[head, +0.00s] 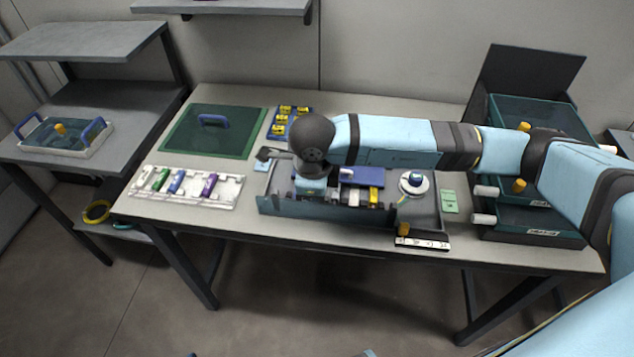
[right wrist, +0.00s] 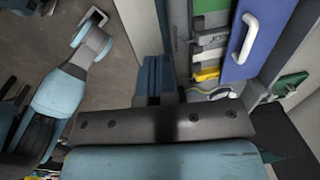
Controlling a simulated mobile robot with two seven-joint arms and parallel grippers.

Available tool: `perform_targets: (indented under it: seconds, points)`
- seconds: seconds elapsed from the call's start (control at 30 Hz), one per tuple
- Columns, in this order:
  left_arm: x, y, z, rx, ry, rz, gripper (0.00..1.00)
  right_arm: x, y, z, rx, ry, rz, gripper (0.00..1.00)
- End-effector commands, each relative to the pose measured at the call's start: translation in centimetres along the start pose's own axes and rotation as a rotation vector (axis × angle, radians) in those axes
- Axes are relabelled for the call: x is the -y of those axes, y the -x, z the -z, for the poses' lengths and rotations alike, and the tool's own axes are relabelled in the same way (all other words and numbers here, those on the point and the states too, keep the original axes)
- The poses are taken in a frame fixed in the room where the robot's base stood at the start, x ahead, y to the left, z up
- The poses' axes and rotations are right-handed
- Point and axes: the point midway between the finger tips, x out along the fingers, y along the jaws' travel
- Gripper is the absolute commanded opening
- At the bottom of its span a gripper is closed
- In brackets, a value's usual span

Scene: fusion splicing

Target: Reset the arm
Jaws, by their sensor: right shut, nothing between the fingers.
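My right arm reaches in from the right over the workbench. Its dark round wrist hangs above the left part of a grey work tray (head: 424,214). My right gripper (head: 312,187) is below the wrist, partly hidden by it and by the tray's front wall. In the right wrist view its blue fingers (right wrist: 152,78) are together, with nothing seen between them. Beside them is a blue panel (right wrist: 258,40) with a white handle (right wrist: 249,38), which also shows in the head view (head: 368,176). My left gripper does not show clearly in either view.
A white rack (head: 228,200) with several coloured pieces lies left of the tray. Behind are a green lidded box (head: 180,140) and a blue tray with yellow pieces (head: 273,128). A round white device (head: 414,184) sits right of the panel. Green drawers (head: 530,222) stand at the right.

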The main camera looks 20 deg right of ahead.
Motion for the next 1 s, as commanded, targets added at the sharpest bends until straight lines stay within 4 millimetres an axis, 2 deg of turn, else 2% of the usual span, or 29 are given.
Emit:
perform_targets:
  seconds: [0.57,0.67,0.77,0.87,0.9,1.0]
  points:
    - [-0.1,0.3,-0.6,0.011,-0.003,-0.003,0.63,-0.3,0.1,0.0,0.000,0.000,-0.001,0.00]
    - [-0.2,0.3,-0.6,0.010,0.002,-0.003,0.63,-1.2,-0.2,-0.4,0.021,0.003,-0.038,0.00]
    - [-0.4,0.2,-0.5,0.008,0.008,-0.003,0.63,-4.5,-0.8,-1.7,0.098,0.009,-0.176,0.00]
    - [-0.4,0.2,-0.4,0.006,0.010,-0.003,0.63,-10.3,-0.8,-4.2,0.249,-0.011,-0.439,0.00]
    - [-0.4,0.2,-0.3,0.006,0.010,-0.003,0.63,-12.9,-0.2,-5.2,0.325,-0.035,-0.570,0.00]
    - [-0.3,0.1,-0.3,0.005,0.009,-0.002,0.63,-17.8,2.5,-7.7,0.518,-0.142,-0.894,0.00]
